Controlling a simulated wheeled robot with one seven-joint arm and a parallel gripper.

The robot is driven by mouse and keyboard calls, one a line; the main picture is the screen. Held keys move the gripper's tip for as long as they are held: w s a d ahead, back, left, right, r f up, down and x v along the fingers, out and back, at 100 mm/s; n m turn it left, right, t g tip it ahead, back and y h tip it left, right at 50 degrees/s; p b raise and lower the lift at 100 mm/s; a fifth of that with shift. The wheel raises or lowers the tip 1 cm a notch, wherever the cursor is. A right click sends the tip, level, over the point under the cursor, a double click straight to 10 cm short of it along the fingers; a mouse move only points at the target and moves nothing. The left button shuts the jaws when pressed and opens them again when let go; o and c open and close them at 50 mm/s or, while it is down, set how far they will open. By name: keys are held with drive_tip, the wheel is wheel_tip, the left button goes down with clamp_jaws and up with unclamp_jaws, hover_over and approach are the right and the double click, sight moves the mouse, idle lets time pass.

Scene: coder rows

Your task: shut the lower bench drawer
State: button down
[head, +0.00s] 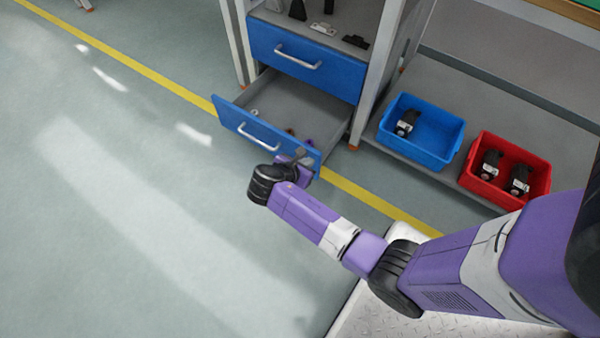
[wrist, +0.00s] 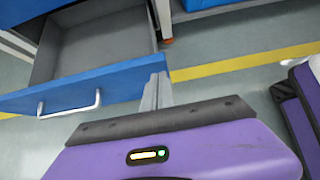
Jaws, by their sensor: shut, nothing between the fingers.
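The lower bench drawer (head: 262,133) is pulled well out from the bench, with a blue front and a silver handle. A few small items lie inside it. The drawer front also shows in the wrist view (wrist: 120,82), with its handle at the left. My gripper (head: 302,156) is at the right end of the drawer front. In the wrist view its fingers (wrist: 156,92) are together and empty, close against the front's right end. I cannot tell whether they touch it.
The upper blue drawer (head: 305,60) is closed. A blue bin (head: 447,160) and a red bin (head: 545,192) with dark parts stand on a low grey shelf to the right. The floor in front and to the left is clear, crossed by a yellow line.

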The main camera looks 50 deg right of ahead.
drive_tip(key=shift+d, duration=0.95)
drive_tip(key=shift+d+r, duration=0.1)
drive_tip(key=shift+d, duration=0.2)
drive_tip(key=d+p, duration=0.3)
drive_tip(key=d, duration=1.7)
drive_tip(key=shift+w+d, duration=0.2)
drive_tip(key=shift+w, duration=0.15)
